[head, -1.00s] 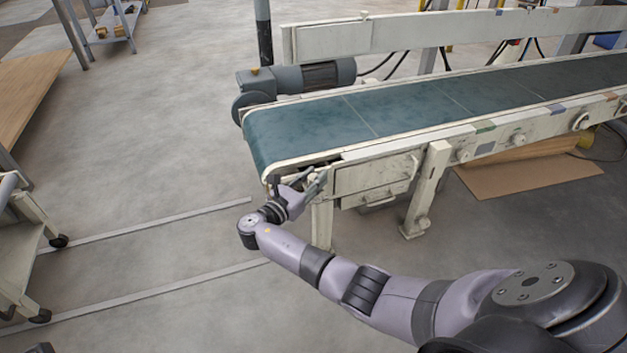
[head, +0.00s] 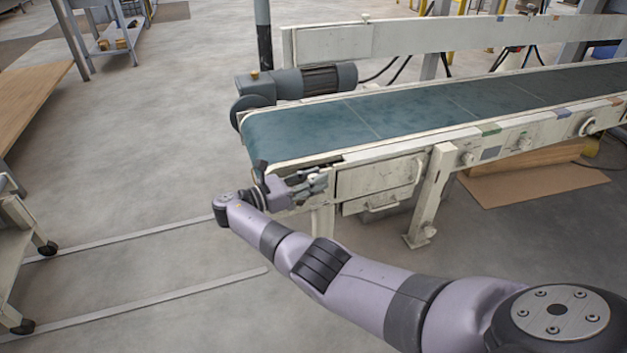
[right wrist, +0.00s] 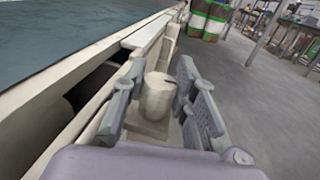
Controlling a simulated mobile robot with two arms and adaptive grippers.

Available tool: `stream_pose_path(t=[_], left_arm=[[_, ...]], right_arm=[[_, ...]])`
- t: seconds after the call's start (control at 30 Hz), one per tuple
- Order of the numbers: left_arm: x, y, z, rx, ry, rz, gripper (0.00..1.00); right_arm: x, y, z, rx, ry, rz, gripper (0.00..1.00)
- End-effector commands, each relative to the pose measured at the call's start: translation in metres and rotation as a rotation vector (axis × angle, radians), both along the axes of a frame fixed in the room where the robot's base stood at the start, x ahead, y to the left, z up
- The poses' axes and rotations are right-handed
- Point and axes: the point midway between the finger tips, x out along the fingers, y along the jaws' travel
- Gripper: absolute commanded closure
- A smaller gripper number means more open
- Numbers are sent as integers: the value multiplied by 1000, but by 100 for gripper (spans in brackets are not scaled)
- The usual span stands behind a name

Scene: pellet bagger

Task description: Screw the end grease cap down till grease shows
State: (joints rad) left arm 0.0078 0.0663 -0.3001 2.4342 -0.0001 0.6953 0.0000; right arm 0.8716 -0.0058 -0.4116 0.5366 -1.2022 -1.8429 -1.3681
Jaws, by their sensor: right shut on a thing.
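The end grease cap (right wrist: 157,97) is a short, cream cylinder with a dark mark on its top, standing by the conveyor's side in the right wrist view. My right gripper (right wrist: 160,92) has its grey fingers on either side of the cap and is shut on it. In the head view my right gripper (head: 314,184) is at the near side of the conveyor's left end, and the cap cannot be made out there. No grease can be made out. My left gripper is not in view.
The conveyor's teal belt (head: 390,115) runs to the right above the gripper. A grey motor (head: 300,81) sits at its far left end. A support leg (head: 430,195) stands right of my arm. A wheeled cart (head: 14,255) is at the left; open floor lies between.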

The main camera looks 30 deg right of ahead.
Motion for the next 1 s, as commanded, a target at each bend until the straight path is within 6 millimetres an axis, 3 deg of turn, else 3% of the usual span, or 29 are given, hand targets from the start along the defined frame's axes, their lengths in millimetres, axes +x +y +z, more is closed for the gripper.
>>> stream_pose_path(t=[0.17, 0.2, 0.5, 0.83, 1.0], left_arm=[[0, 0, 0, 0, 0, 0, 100], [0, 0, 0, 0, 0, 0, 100], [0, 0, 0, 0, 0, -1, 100], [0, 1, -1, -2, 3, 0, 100], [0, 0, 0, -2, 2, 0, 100]], right_arm=[[0, -1, 0, 1, 0, -1, 100], [0, -1, 0, 1, 0, -1, 73], [0, -1, 0, 0, 0, 0, 53], [0, 0, 1, 0, -1, 1, 52], [0, -1, 14, 0, -4, 0, 52]])
